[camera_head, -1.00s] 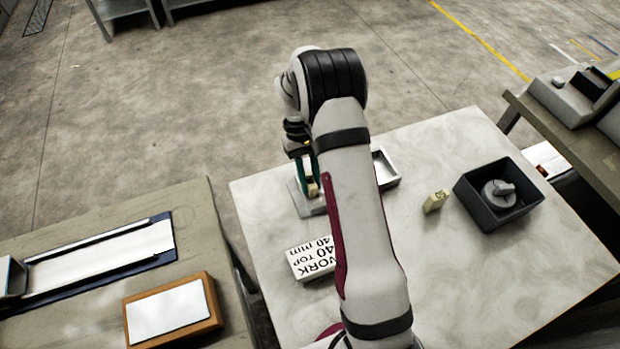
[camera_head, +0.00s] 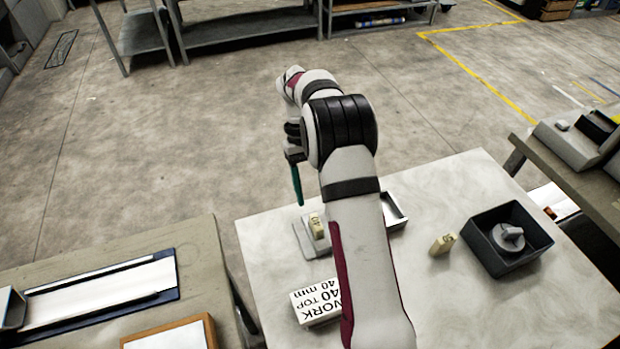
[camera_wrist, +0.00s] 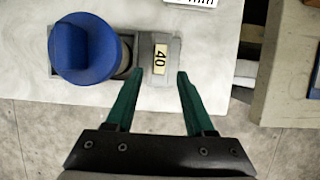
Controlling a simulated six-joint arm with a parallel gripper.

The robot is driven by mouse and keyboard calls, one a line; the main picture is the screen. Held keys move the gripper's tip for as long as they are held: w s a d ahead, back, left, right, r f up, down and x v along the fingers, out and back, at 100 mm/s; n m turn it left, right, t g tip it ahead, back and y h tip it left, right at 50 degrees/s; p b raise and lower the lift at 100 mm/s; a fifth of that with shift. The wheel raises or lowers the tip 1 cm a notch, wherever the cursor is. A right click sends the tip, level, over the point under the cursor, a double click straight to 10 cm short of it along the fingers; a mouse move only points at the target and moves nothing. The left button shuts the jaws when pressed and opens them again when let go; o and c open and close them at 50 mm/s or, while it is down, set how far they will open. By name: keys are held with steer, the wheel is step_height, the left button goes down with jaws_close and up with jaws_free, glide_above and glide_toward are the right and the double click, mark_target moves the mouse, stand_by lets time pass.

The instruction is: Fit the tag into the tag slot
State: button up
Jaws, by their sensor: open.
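The cream tag (camera_head: 317,227) marked 40 is at the grey slotted plate (camera_head: 303,242) near the table's back left edge. In the wrist view the tag (camera_wrist: 160,58) sits within the plate's (camera_wrist: 155,92) outline, its label facing the camera. How deep it sits in the slot cannot be told. My gripper (camera_head: 298,200) is above and behind the plate, apart from the tag. In the wrist view its green fingers (camera_wrist: 158,74) are spread and empty, with the tag ahead between their tips. My arm hides part of the table behind it.
A blue round-topped piece (camera_wrist: 85,48) stands beside the plate. The table's right front is clear.

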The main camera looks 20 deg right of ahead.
steer(key=s+a+r+m+t, duration=0.1)
steer(key=s+a+r, duration=0.2)
steer(key=s+r, duration=0.3)
steer(key=s+a+r+m+t, duration=0.1)
steer(key=s+a+r, duration=0.25)
steer(key=r, duration=0.35)
steer(key=s+a+f+m+t+y, duration=0.1)
steer(key=s+a, duration=0.1)
steer(key=s, duration=0.7)
steer(key=s+a+f+m+t, duration=0.1)
steer(key=s+a+f+m, duration=0.1)
steer(key=s, duration=0.8)
steer(key=shift+m+y, duration=0.3)
steer(key=shift+y, duration=0.1)
